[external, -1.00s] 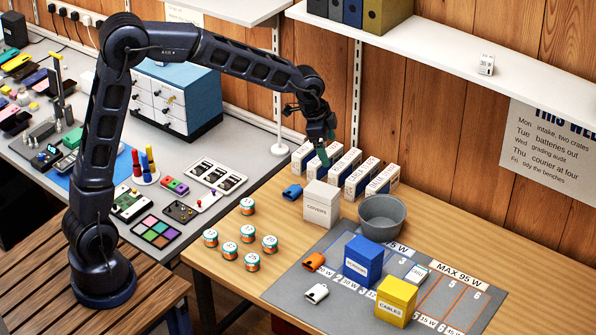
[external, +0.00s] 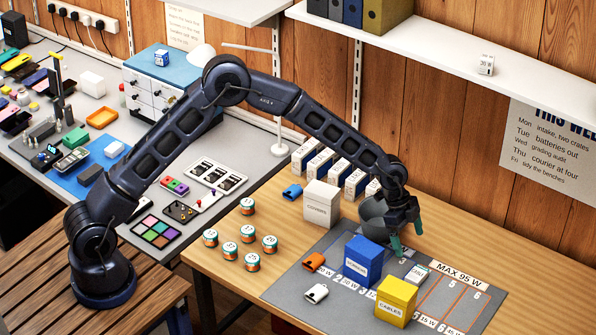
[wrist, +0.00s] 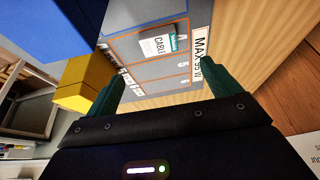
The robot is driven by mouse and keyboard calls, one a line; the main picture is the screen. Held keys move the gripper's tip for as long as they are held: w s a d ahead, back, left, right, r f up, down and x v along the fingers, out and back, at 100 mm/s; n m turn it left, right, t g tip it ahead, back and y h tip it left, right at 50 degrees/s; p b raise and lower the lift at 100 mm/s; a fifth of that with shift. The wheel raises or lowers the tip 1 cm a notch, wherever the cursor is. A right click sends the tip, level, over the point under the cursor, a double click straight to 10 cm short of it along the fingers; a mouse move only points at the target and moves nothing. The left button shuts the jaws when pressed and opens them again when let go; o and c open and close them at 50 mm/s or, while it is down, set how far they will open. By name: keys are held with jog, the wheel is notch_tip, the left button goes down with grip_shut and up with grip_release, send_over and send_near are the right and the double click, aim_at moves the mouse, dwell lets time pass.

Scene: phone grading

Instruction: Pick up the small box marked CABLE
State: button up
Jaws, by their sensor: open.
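The small box marked CABLE (external: 417,274) is white with a teal part and lies on the grey mat (external: 330,314), between the blue box and the MAX 95 W label. In the wrist view the CABLE box (wrist: 154,46) shows ahead, between my fingers and beyond their tips. My gripper (external: 407,237) is open and empty, above and a little behind the box, pointing down. Its two green fingers also show in the wrist view (wrist: 163,78). It is apart from the box.
A tall blue box (external: 362,262) stands just left of the CABLE box, and a yellow CABLES box (external: 396,302) stands in front. A white COVERS box (external: 321,205) stands further left. The mat's right side is clear.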

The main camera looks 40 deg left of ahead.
aim_at(419, 274)
jog(key=x, duration=1.1)
jog(key=shift+s+d+f, duration=0.1)
jog(key=shift+s+f, duration=0.05)
jog(key=c, duration=1.1)
